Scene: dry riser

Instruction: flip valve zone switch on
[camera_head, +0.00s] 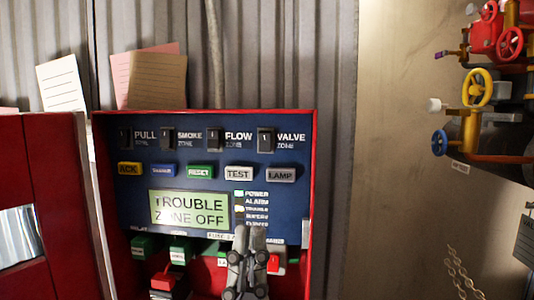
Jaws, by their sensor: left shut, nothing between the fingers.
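The valve zone switch (266,139) is a dark rocker at the right end of the top row on the blue panel face (140,190), left of its "VALVE ZONE" label. I cannot tell its position clearly. The display (189,208) reads "TROUBLE ZONE OFF". My left gripper (249,224) points up in front of the lower panel, well below the switch and apart from it. Its fingers are shut and empty, and they cover part of the lower row of controls. My right gripper is not in view.
Pull (125,138), smoke (167,138) and flow (214,138) switches share the top row. Buttons including TEST (238,173) sit below. The red door (50,215) stands open at left. Pipes with a yellow handwheel (478,88) are at right; bare wall lies between.

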